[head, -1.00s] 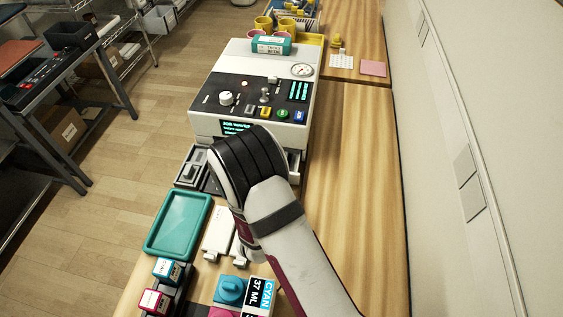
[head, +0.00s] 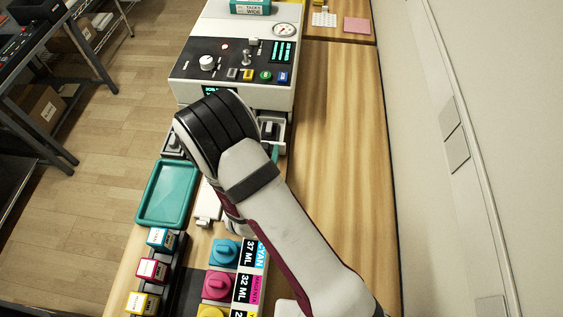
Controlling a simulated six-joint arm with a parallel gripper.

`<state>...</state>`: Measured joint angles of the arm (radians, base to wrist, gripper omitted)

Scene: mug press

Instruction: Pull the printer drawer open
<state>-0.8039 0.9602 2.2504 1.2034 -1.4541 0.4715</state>
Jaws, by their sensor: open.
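The printer (head: 236,70) is a white box with a dark control panel, at the top middle of the head view. Its drawer (head: 272,128) shows below the front face, standing out from the body. Dark parts lie inside it on the right, and its left part (head: 172,143) shows beyond my wrist. My wrist covers the middle of the drawer and its front. My gripper's fingers are hidden behind my wrist and forearm, so I cannot see whether they touch the drawer.
A teal tray (head: 140,209) lies left of my arm. Ink boxes (head: 152,270) stand in a dark rack at the lower left. Coloured knobs (head: 224,252) and ink labels (head: 247,258) are beside it.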

